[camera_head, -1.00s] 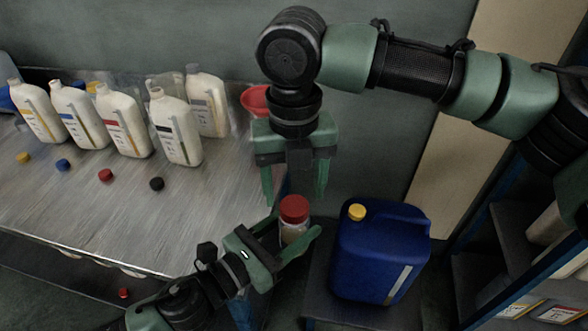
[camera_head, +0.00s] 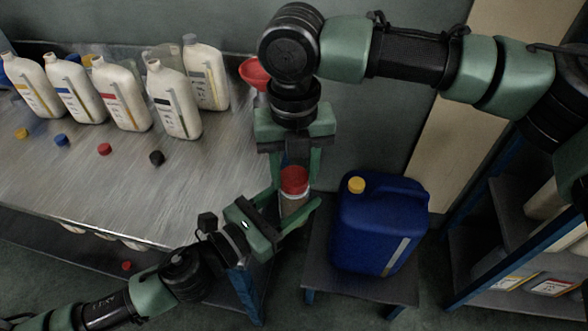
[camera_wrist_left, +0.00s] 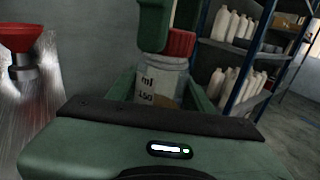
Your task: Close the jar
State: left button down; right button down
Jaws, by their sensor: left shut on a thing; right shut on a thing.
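The jar (camera_head: 291,207) is upright with a red lid (camera_head: 293,180) on its top. It also shows in the left wrist view as a clear jar (camera_wrist_left: 158,84) with dark markings, its red lid (camera_wrist_left: 181,43) above. My left gripper (camera_head: 292,222) is shut on the jar's body from the lower left. My right gripper (camera_head: 295,182) points down from above, its fingers on either side of the red lid and shut on it. Whether the lid is fully seated cannot be told.
Several white bottles (camera_head: 121,92) stand on the metal table (camera_head: 95,185), with loose caps in front. A red funnel (camera_head: 256,73) is at the table's back right. A blue canister (camera_head: 380,225) with a yellow cap stands on a low stand right of the jar.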

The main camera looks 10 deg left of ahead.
jog(key=m, duration=0.7)
jog(key=shift+m, duration=0.4)
jog(key=m, duration=0.4)
jog(key=shift+m, duration=0.3)
jog(key=m, duration=1.8)
jog(key=shift+f, duration=0.1)
jog(key=m, duration=0.3)
jog(key=shift+m, duration=0.3)
jog(key=c, duration=0.7)
grip_release()
